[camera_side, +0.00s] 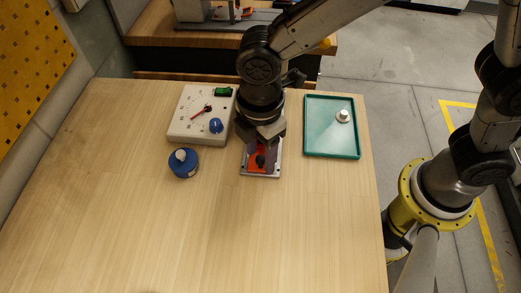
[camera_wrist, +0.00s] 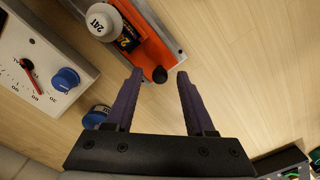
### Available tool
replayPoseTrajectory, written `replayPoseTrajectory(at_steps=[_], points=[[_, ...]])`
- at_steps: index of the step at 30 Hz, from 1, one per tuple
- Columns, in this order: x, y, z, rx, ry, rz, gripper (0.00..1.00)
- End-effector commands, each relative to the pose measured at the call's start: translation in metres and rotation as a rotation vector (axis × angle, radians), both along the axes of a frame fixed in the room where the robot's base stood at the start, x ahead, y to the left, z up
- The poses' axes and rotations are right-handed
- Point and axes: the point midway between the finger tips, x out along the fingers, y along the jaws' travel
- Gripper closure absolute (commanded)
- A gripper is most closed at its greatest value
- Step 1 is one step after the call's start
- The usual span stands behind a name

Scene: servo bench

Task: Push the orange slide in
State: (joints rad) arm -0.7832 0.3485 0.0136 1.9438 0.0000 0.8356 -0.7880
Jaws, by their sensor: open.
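The orange slide (camera_wrist: 148,56) lies in a grey metal fixture (camera_wrist: 170,35) at the top of the wrist view. A black knob (camera_wrist: 160,74) sits at its near end. A white-topped cylinder marked 2AT (camera_wrist: 102,22) stands over part of the slide. My gripper (camera_wrist: 160,77) is open, with its dark fingertips on either side of the knob in the picture; I cannot tell whether they touch it. In the side view my gripper hangs over the fixture (camera_side: 262,175) and hides its far part; some of the orange slide (camera_side: 253,166) shows below it.
A white meter box (camera_side: 186,127) with a red needle and blue knob stands left of my gripper. A blue round container (camera_side: 183,169) stands in front of it. A teal tray (camera_side: 325,140) with a small pale cylinder (camera_side: 343,116) lies right. The front table is clear.

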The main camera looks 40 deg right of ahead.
Motion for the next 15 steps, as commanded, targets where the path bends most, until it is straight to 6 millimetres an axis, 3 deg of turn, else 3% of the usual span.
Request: replayPoseTrajectory(at_steps=[8,15], points=[[-0.0001,-0.0001,-0.001,0.0,0.0,0.0,0.47],[-0.0001,0.0,-0.0007,0.0,0.0,0.0,0.91]])
